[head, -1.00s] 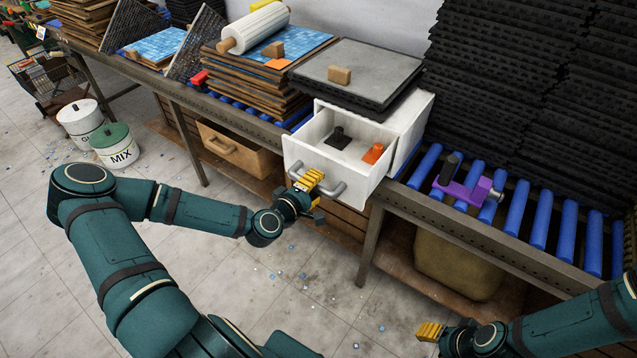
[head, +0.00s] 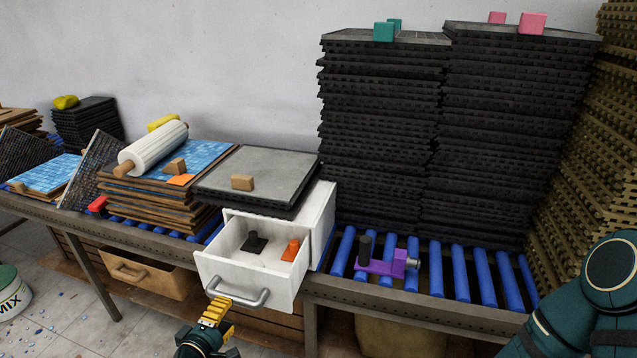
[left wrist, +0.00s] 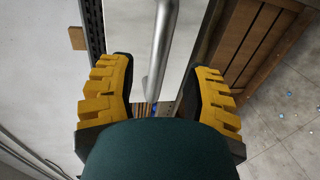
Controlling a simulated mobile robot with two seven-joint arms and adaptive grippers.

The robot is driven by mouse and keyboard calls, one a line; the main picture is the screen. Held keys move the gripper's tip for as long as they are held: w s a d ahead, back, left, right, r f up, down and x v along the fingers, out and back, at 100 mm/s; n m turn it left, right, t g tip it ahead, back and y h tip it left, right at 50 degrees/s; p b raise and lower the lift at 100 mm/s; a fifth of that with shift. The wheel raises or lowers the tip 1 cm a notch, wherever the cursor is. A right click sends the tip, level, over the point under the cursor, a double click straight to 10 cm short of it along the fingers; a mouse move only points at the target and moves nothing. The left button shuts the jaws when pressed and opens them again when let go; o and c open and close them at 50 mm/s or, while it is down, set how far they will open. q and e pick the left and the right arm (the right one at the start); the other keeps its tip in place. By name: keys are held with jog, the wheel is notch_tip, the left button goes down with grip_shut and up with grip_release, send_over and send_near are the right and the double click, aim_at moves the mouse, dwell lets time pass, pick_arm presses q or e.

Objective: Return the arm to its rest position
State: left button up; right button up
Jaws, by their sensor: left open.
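My left gripper (head: 217,309) is at the bottom of the head view, just in front of and below the left end of the grey drawer handle (head: 250,301). In the left wrist view the yellow fingers of this gripper (left wrist: 162,78) are spread wide. The handle's bar (left wrist: 163,45) shows between and beyond them, with gaps on both sides. The white drawer (head: 225,273) stands pulled out, holding a black object (head: 253,243) and an orange object (head: 291,250). My right arm (head: 570,315) shows at the right edge; its gripper is out of view.
The drawer unit (head: 321,215) stands on a blue roller bench (head: 465,275) under a grey slab (head: 265,177). A purple tool (head: 385,264) lies to its right. Tall black sheet stacks (head: 380,130) rise behind. A wooden drawer (head: 150,273) sits below left. Floor shows at lower left.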

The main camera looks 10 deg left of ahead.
pick_arm(q)
jog(key=d+f+m+g+h, duration=0.3)
jog(key=d+f+m, duration=0.15)
jog(key=d, duration=0.45)
jog(key=s+d+f+m+g, duration=0.8)
jog(key=s+d+m+g, duration=0.3)
jog(key=d, duration=0.1)
jog(key=shift+s+d+f+y, duration=0.2)
jog(key=shift+s+y, duration=0.05)
jog(key=shift+y, duration=0.05)
